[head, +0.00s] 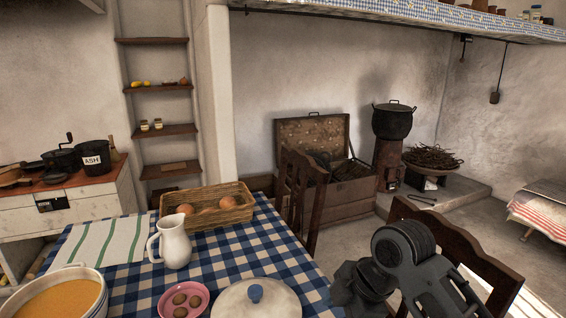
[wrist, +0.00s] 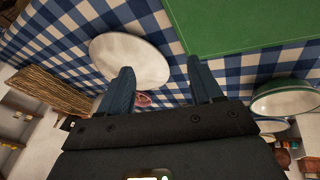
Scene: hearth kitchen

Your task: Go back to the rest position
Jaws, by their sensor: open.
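My gripper (wrist: 159,66) shows in the wrist view with its two dark fingers spread apart and nothing between them. It is over the blue-and-white checked tablecloth, near a white round dish or lid (wrist: 125,52). In the head view my dark arm is at the lower right, beside the table's right edge and in front of a wooden chair (head: 455,245). My fingertips cannot be made out there.
The checked table (head: 240,250) bears a basket (head: 237,212), white jug (head: 173,243), pink bowl (head: 203,296), blue-knobbed lid (head: 285,299) and soup pot (head: 98,303). The wrist view shows a green board (wrist: 245,25) and a green-rimmed bowl (wrist: 287,98). Another chair (head: 297,190) stands behind the table.

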